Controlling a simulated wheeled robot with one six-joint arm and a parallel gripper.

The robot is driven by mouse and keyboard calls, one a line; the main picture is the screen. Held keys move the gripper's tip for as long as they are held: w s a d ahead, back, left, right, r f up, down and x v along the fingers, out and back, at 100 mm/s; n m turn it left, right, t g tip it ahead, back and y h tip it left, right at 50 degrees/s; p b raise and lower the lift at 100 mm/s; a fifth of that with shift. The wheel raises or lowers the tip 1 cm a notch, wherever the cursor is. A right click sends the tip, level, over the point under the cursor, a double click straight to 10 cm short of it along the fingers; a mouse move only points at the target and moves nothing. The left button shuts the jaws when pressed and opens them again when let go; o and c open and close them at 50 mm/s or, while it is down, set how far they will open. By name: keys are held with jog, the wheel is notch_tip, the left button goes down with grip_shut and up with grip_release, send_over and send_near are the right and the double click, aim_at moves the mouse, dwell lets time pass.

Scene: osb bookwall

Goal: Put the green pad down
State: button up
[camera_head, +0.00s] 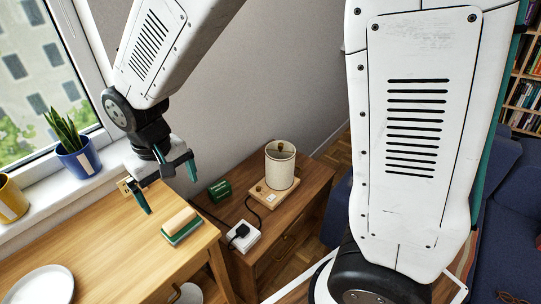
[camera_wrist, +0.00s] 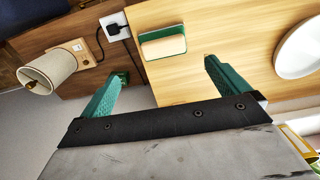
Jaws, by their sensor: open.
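A green pad (camera_head: 186,233) lies flat on the wooden table near its right front corner, with a tan block or layer (camera_head: 179,221) on top. In the wrist view the green pad (camera_wrist: 146,37) shows as a green border around the tan top (camera_wrist: 163,47). My gripper (camera_head: 167,186) is open and empty above the table, behind and to the left of the pad. In the wrist view my gripper (camera_wrist: 165,72) has its two teal fingers spread wide, with the pad beyond them and touching neither.
A small dark green box (camera_head: 219,189), a lamp (camera_head: 280,165) and a white socket block (camera_head: 244,236) stand on the lower cabinet (camera_head: 285,225). A white plate (camera_head: 42,286) lies on the table. A blue plant pot (camera_head: 79,162) and a yellow pot (camera_head: 10,200) stand on the windowsill.

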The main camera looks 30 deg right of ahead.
jog(key=s+d+r+m, duration=0.2)
jog(key=s+d+r, duration=0.4)
jog(key=d+r, duration=0.5)
jog(key=s+d+r+m+t, duration=0.1)
jog(key=s+d+r, duration=0.1)
jog(key=s+d, duration=0.7)
jog(key=s, duration=0.4)
jog(key=shift+s+r, duration=0.2)
jog(key=shift+r, duration=0.1)
jog(key=shift+d, duration=0.1)
jog(key=n+g, duration=0.1)
jog(key=n, duration=0.2)
send_over(179, 218)
jog(key=s, duration=0.1)
notch_tip(179, 218, down, 19)
jog(key=shift+r, duration=0.1)
jog(key=f, duration=0.5)
jog(key=w+f, duration=0.1)
jog(key=f, duration=0.1)
jog(key=shift+f, duration=0.35)
jog(key=c, duration=0.9)
